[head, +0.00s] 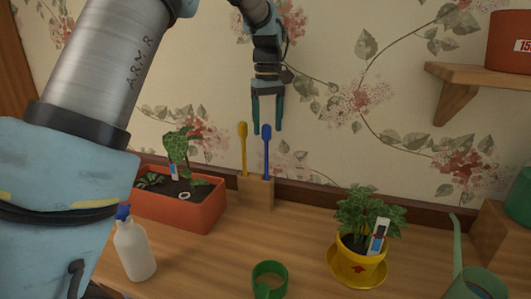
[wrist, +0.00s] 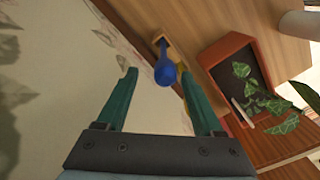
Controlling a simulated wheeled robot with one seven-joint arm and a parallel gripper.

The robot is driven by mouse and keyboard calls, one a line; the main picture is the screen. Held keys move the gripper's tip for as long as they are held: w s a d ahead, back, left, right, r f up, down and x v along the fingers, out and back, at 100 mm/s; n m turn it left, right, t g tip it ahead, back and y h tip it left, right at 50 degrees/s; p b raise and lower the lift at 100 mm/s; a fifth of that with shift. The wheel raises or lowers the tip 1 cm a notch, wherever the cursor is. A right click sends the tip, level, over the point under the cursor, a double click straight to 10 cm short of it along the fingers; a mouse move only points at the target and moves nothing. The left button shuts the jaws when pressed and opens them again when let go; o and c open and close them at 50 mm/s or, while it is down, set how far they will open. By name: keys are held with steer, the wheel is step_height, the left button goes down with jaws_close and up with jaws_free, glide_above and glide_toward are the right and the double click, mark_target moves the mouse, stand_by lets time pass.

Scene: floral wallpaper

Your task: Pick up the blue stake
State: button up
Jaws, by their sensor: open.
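The blue stake (head: 266,150) stands upright in a small wooden holder (head: 257,192) against the wall, just right of a yellow stake (head: 243,150). My gripper (head: 267,130) points down above the holder, its green fingers apart and empty, with the tips near the top of the blue stake. In the wrist view the blue stake's rounded top (wrist: 166,72) shows between and beyond the two fingertips (wrist: 157,73). The yellow stake is partly hidden behind it there. I cannot tell whether a finger touches the stake.
An orange planter box (head: 180,212) stands left of the holder, with a white spray bottle (head: 133,250) in front. A yellow pot (head: 360,262) with a plant stands to the right. A wooden shelf (head: 480,75) is at upper right.

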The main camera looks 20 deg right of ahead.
mark_target(266, 141)
steer(key=shift+s+a+f+p, duration=0.15)
steer(key=shift+f+p, duration=0.35)
steer(key=shift+f, duration=0.75)
steer(key=shift+s+a+f+p, duration=0.15)
steer(key=shift+f+p, duration=0.35)
steer(key=shift+f, duration=0.75)
jaws_close()
